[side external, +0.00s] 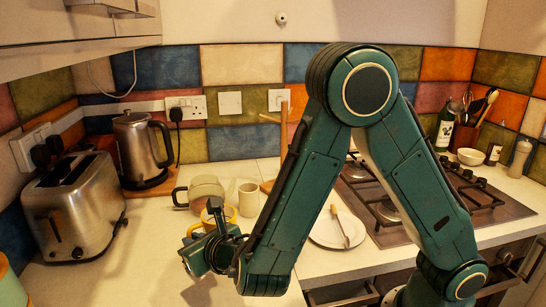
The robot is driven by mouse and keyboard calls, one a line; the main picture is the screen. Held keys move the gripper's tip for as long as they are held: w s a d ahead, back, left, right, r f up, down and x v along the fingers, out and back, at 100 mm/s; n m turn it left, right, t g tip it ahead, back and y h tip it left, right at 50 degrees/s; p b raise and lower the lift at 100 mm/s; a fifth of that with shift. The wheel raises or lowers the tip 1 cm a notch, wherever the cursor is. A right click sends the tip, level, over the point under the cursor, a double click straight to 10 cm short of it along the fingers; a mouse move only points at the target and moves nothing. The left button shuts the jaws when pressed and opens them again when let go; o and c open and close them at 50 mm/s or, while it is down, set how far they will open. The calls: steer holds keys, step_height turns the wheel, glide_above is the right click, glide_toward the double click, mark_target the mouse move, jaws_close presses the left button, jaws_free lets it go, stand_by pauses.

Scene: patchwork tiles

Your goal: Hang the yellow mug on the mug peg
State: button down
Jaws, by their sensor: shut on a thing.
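The yellow mug (231,214) is on or just above the counter at the centre left, partly hidden behind my gripper. My gripper (214,216) is shut on it, though the fingers' exact contact is hard to make out. A wooden post with a side peg (270,118) stands behind and right of the mug, its peg pointing left and well above the mug. My arm hides part of the post.
A kettle (144,150) and toaster (75,205) are at left. A white plate with a utensil (325,232) is right, beside the hob (490,205).

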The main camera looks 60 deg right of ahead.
steer(key=shift+f, duration=0.1)
steer(key=shift+f, duration=1.8)
steer(key=shift+f, duration=0.15)
steer(key=c, duration=1.5)
jaws_free()
steer(key=shift+v, duration=3.85)
steer(key=shift+w, duration=0.15)
